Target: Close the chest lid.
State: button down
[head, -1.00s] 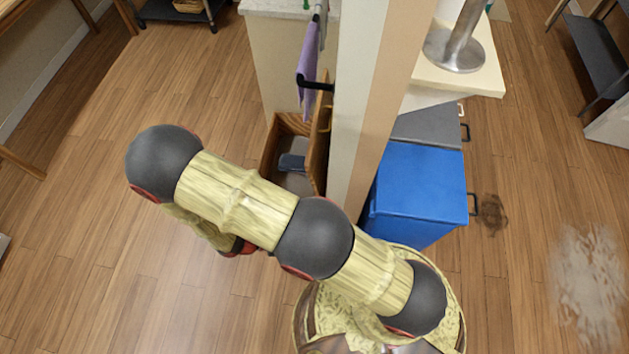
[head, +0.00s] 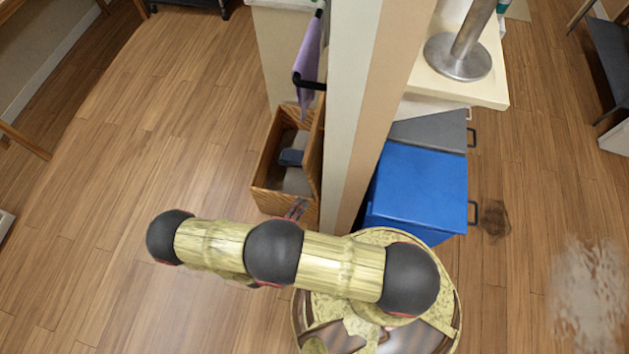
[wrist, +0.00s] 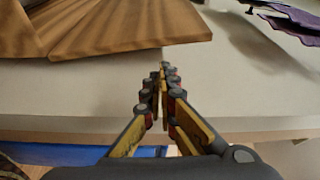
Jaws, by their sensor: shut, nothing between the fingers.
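The wooden chest (head: 283,203) stands open on the floor left of the wall post in the head view. Its lid (head: 316,158) is raised nearly upright along the right side, close to the post. A dark blue item (head: 291,157) lies inside the chest. My gripper (head: 299,207) is at the chest's near right corner, below the lid in the picture and partly hidden by my arm. In the wrist view my gripper (wrist: 165,68) is shut and empty, pointing along a pale surface, with wood of the chest or lid (wrist: 130,27) just beyond, to the left. Contact cannot be told.
The pale post (head: 365,110) rises close to the lid's right. A purple towel (head: 309,55) hangs above the chest's far end; it also shows in the wrist view (wrist: 290,18). Floor left of the chest is clear.

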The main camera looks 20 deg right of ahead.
jog(key=b, duration=0.3)
send_over(315, 183)
jog(key=s, duration=0.3)
jog(key=shift+w+a+r+n, duration=0.1)
jog(key=shift+a+r+n, duration=0.3)
jog(key=shift+a+r, duration=0.05)
